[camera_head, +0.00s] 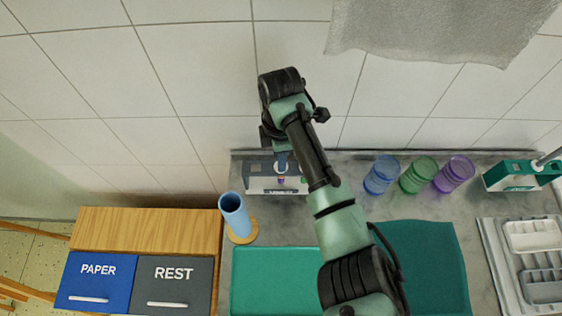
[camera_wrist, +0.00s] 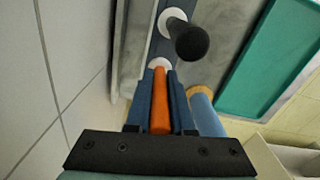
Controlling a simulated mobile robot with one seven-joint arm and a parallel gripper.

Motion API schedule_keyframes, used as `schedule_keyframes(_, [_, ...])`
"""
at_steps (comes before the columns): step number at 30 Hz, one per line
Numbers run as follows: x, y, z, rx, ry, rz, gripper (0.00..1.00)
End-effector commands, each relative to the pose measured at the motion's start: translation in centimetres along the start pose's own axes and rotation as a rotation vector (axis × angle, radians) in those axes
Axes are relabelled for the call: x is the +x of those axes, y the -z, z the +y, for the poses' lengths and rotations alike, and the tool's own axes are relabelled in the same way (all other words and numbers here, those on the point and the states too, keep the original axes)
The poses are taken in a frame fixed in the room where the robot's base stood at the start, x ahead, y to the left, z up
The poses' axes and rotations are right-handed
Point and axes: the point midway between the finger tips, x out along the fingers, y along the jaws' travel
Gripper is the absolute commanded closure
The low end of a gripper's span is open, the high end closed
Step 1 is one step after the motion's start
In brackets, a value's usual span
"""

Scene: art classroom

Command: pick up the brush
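A slim orange handle, which looks like the brush (camera_wrist: 160,102), lies between the two blue fingers of my gripper (camera_wrist: 160,92) in the wrist view. The fingers sit snugly against both its sides, with no clear gap. Its far end meets a white ring of a blue-grey holder (camera_wrist: 161,46); whether it is still inside the ring I cannot tell. In the head view my gripper (camera_head: 281,162) points down over the light holder (camera_head: 262,184) by the wall, where only a small orange and purple bit of the brush shows.
A dark-knobbed item (camera_wrist: 190,42) stands in the holder close beside the fingers. Blue, green and purple cups (camera_head: 418,175) stand to the right. Green mats (camera_head: 272,280) cover the counter's front.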

Motion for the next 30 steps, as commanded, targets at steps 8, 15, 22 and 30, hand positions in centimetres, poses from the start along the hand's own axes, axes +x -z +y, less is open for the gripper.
schedule_keyframes(8, [0.0, 0.0, 0.0, 0.000, 0.000, 0.000, 1.00])
schedule_keyframes(15, [-0.1, 0.0, 0.0, 0.000, -0.001, 0.000, 1.00])
schedule_keyframes(22, [-2.8, 0.0, 0.1, 0.000, -0.006, 0.000, 1.00])
schedule_keyframes(30, [-8.1, 0.0, 0.1, 0.000, -0.005, 0.000, 1.00])
